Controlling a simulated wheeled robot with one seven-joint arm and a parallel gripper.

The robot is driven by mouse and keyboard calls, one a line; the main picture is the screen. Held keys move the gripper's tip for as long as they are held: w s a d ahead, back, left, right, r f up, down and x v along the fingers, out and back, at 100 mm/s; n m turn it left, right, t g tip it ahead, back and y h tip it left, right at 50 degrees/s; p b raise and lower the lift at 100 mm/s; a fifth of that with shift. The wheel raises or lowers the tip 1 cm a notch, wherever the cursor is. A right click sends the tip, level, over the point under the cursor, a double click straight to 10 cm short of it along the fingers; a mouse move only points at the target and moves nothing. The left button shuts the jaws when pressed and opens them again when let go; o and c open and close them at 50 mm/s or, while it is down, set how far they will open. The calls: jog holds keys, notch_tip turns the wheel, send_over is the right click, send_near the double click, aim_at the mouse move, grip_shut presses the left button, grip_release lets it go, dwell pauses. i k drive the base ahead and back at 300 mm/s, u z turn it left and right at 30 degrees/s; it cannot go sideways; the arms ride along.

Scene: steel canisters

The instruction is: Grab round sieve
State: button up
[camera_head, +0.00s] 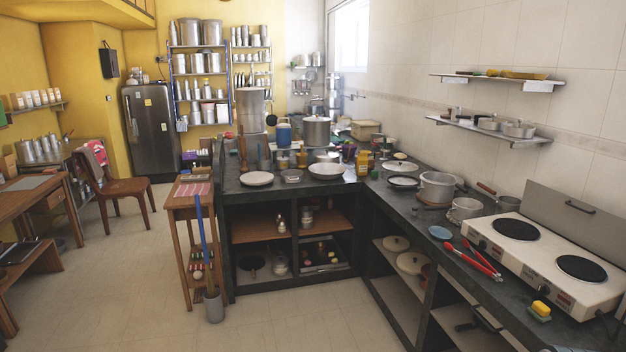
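I cannot clearly make out a round sieve from here. A small round grey metal vessel (466,209) stands on the dark counter to the left of the stove; it could be a sieve or a pan, and I cannot tell which. A shallow round metal bowl (292,176) sits on the far counter between two pale plates; its detail is too small to tell. My gripper is not in view.
The L-shaped dark counter (440,233) holds a large pot (437,187), red tongs (472,262) and a white two-plate stove (543,257). A small wooden table (190,205) and a grey bin (214,305) stand left of it. The tiled floor (130,285) in front is clear.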

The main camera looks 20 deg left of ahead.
aim_at(291, 175)
jog(key=u, duration=0.3)
jog(key=i, duration=2)
jog(key=u, duration=0.65)
jog(key=i, duration=1.55)
jog(key=u, duration=0.4)
jog(key=i, duration=1.8)
jog(key=u, duration=0.1)
